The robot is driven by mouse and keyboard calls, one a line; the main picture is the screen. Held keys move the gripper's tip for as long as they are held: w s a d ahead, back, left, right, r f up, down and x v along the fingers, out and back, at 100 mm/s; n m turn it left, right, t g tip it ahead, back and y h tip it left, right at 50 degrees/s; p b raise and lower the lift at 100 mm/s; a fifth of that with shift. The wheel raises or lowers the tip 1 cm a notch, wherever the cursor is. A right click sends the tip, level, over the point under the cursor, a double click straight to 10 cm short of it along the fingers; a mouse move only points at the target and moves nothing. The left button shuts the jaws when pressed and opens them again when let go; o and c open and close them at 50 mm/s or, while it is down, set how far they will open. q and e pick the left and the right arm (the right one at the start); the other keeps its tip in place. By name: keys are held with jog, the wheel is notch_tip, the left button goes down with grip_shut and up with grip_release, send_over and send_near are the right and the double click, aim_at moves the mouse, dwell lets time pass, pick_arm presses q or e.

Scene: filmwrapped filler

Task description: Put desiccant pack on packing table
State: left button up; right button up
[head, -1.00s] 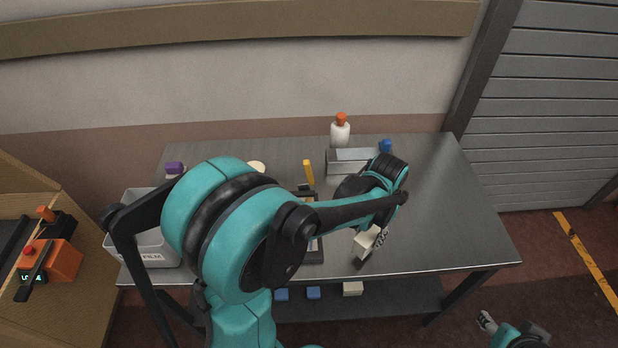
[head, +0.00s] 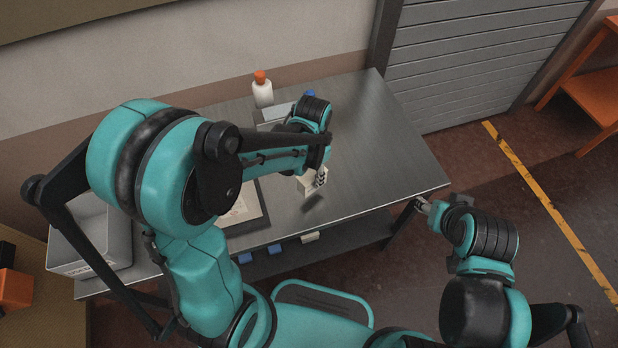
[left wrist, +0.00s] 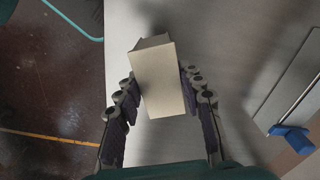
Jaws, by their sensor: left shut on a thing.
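The packing table (head: 385,150) is a grey metal table in the middle of the head view. A small beige block-shaped pack, which I take as the desiccant pack (head: 310,184), is held over its right part, with a dark shadow on the metal below it. My left gripper (head: 319,179) is shut on the pack. In the left wrist view the pack (left wrist: 160,80) sits between the two dark fingers of the left gripper (left wrist: 158,84). My right gripper (head: 424,206) is off the table's right front corner; its jaws are too small to read.
A white bottle with an orange cap (head: 262,92) and a metal tray (head: 272,114) stand at the table's back. A grey bin (head: 95,240) is at the left. Blue blocks and a pale block (head: 309,237) lie on the lower shelf. The table's right side is clear.

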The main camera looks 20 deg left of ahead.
aim_at(311, 177)
pick_arm(q)
jog(key=shift+w+a+f, duration=0.25)
jog(key=shift+w+f, duration=0.2)
jog(key=shift+w, duration=0.15)
jog(key=shift+w+a+f, duration=0.2)
jog(key=shift+w+f, duration=0.2)
jog(key=shift+w, duration=0.15)
notch_tip(311, 177, down, 3)
jog(key=shift+f+b, duration=0.15)
jog(key=shift+b, duration=0.85)
jog(key=shift+f, duration=0.25)
jog(key=shift+s, duration=0.1)
jog(key=shift+f, duration=0.1)
jog(key=o, duration=1.3)
